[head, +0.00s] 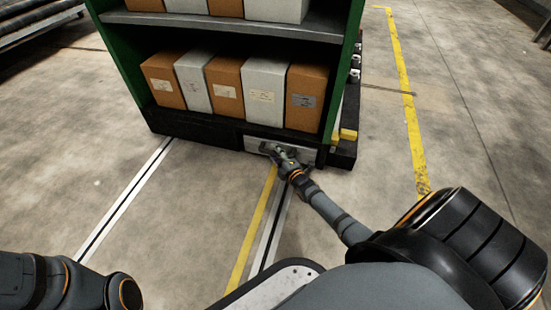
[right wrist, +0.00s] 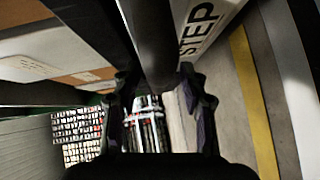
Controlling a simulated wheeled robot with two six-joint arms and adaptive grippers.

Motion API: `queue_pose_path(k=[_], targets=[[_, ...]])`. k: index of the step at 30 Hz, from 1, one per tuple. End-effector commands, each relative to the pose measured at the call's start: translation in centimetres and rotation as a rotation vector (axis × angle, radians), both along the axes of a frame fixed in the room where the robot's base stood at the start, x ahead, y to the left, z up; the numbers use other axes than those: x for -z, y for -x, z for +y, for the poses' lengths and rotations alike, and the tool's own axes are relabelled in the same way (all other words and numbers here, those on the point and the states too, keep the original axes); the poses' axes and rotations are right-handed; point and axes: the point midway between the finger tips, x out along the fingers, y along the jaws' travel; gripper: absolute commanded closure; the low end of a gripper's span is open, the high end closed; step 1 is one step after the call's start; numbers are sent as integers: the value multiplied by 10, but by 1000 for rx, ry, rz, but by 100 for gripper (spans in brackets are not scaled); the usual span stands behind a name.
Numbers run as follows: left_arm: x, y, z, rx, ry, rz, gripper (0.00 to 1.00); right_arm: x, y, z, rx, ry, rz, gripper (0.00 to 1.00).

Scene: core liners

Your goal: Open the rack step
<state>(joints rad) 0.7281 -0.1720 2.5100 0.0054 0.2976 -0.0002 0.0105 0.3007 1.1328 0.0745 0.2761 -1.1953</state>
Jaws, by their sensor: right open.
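The rack step (head: 309,155) is a pale panel in the black base of the green rack, low at the front right. In the right wrist view its white face (right wrist: 207,28) carries the word STEP. My right gripper (head: 277,153) is at the panel's front. In the right wrist view the right gripper (right wrist: 162,105) is open, with a finger on each side. A dark bar (right wrist: 150,40) runs down toward the gap between the fingers; I cannot tell whether they touch it. My left arm shows at the lower left, its gripper out of view.
The rack (head: 230,28) holds brown and white boxes (head: 227,88) on its shelves. Yellow blocks (head: 348,135) sit at its right base corner. White and yellow floor lines (head: 254,225) run across the concrete. The floor in front of the rack is clear.

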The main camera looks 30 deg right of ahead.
Motion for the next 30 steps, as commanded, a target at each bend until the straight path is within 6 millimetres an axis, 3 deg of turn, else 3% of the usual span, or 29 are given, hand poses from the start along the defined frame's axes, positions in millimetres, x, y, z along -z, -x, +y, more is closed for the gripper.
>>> queue_pose_path(k=[10, 20, 30], targets=[[5, 0, 0, -2, 0, 0, 100, 0, -7, -1, 0, 1, 1, 57], [5, 0, 0, -2, 1, -2, 100, 1, -6, -1, 1, 1, 1, 100], [5, 0, 0, -1, 0, -1, 100, 1, -6, -1, 1, 0, 1, 100]])
